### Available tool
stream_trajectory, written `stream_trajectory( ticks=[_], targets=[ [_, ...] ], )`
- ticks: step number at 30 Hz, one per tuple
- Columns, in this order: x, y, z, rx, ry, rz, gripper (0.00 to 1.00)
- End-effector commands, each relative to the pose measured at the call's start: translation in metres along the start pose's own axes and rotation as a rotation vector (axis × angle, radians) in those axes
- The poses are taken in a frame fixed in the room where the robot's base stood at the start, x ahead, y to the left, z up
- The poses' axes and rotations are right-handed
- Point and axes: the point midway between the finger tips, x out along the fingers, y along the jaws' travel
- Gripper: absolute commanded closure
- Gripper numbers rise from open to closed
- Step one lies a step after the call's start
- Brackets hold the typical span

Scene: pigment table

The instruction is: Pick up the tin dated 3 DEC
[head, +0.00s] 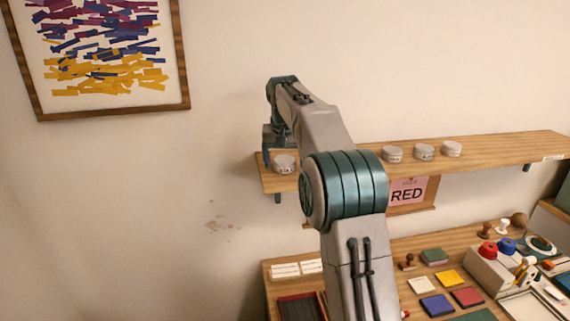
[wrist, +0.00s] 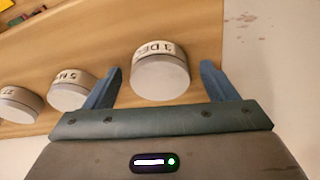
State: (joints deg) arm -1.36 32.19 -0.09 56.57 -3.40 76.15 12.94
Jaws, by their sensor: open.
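A round pale tin (wrist: 160,74) with a white label reading "DEC" sits on the wooden shelf. The digit before DEC is hard to read. My gripper (wrist: 160,68) is open, with one blue-grey finger on each side of this tin and a visible gap to both. In the head view the tin (head: 284,164) stands near the shelf's left end. My gripper (head: 272,152) is beside it there, partly hidden by my arm. Two more tins are left of it in the wrist view: one (wrist: 72,92) with a partly readable label, and one (wrist: 18,104) at the edge.
The shelf (head: 500,150) carries three more tins (head: 424,152) toward the right; my arm hides its middle. Below, a desk (head: 400,249) holds stamps, coloured pads and a card marked RED (head: 407,194) hangs behind. A framed picture (head: 182,60) is on the wall at upper left.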

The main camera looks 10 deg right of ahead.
Motion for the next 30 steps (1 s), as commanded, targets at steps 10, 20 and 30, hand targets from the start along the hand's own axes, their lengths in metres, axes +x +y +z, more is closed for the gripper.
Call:
stream_trajectory(
  ticks=[10,20,30],
  targets=[
    [0.0,0.0,0.0,0.0,0.001,0.0,0.65],
    [-0.001,0.0,0.0,0.0,0.001,-0.001,0.71],
    [-0.02,0.0,-0.006,0.0,0.004,-0.001,0.71]
  ],
)
